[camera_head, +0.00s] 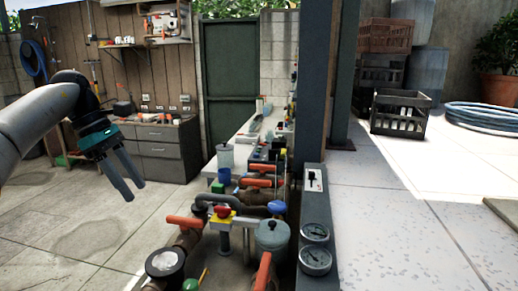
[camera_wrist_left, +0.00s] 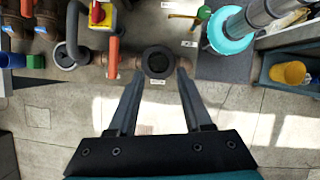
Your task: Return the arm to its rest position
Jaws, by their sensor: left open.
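My left gripper (camera_head: 132,182) is raised at the left of the head view, with its fingers pointing down and to the right over bare floor. Its fingers are apart and nothing is between them; they also show in the left wrist view (camera_wrist_left: 158,85). In that view a round dark fitting (camera_wrist_left: 158,62) on the pipe lies beyond the fingertips, below the gripper and apart from it. My right gripper is in neither view.
Pipes with orange handles (camera_head: 185,221), a round sight glass (camera_head: 165,263) and a grey filter pot (camera_head: 272,240) fill the lower middle. Two gauges (camera_head: 316,260) sit on a dark panel beside a post (camera_head: 312,90). A drawer cabinet (camera_head: 165,155) stands behind.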

